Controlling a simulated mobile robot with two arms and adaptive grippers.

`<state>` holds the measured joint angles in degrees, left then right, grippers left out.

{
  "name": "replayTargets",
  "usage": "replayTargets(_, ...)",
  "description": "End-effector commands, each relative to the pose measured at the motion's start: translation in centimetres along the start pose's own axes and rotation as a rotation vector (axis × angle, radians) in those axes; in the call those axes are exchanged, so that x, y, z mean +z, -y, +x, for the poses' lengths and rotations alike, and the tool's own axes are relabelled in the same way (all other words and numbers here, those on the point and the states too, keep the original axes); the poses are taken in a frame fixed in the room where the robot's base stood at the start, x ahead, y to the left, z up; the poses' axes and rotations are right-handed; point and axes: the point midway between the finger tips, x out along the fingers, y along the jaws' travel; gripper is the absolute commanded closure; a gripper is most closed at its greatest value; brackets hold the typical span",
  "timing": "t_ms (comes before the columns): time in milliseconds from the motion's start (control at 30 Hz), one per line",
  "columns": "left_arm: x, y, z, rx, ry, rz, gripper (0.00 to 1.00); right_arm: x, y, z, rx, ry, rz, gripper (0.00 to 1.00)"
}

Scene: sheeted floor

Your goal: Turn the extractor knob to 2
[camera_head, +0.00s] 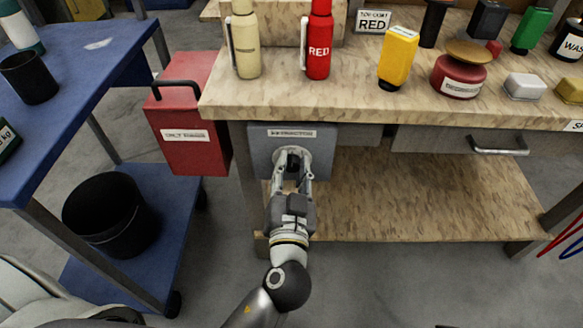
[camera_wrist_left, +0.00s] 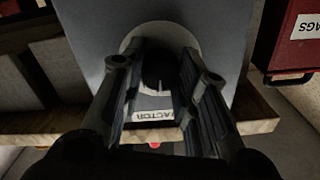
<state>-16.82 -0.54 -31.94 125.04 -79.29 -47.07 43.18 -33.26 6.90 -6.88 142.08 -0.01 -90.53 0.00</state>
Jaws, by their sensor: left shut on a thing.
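The grey extractor box (camera_head: 262,158) hangs under the front left of the wooden bench, with a label along its top. It also fills the middle of the left wrist view (camera_wrist_left: 95,35). The dark extractor knob (camera_wrist_left: 154,72) sits on a round pale plate (camera_wrist_left: 133,42). My left gripper (camera_head: 293,166) reaches up to the box face and is shut on the knob, one finger on each side. In the left wrist view, a pale mark shows on the knob's side towards the label. The dial numbers are not readable. My right gripper is not in view.
A red box (camera_head: 190,150) with a black handle is left of the extractor. A drawer with a metal handle (camera_head: 498,147) is to the right. A blue cart (camera_head: 85,60) with a black bin (camera_head: 110,215) stands left. Bottles (camera_head: 318,45) stand on the bench (camera_head: 350,92).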

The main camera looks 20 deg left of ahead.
Motion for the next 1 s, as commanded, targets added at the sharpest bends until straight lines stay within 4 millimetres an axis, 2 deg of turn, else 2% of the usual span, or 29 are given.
replayTargets(400, -0.3, 0.1, 0.0, 0.0, -0.001, 0.353, 0.95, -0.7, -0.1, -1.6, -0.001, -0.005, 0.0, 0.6)
replayTargets(500, -0.4, 0.0, 0.0, 0.0, -0.002, 0.447, 0.95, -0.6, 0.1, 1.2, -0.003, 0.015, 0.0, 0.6)
replayTargets(767, -0.4, 0.0, 0.0, 0.001, -0.004, 0.696, 0.95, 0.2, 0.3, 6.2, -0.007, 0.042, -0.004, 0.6)
replayTargets(1000, -0.4, 0.0, 0.0, 0.001, -0.005, 0.92, 0.95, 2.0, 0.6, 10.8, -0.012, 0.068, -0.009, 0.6)
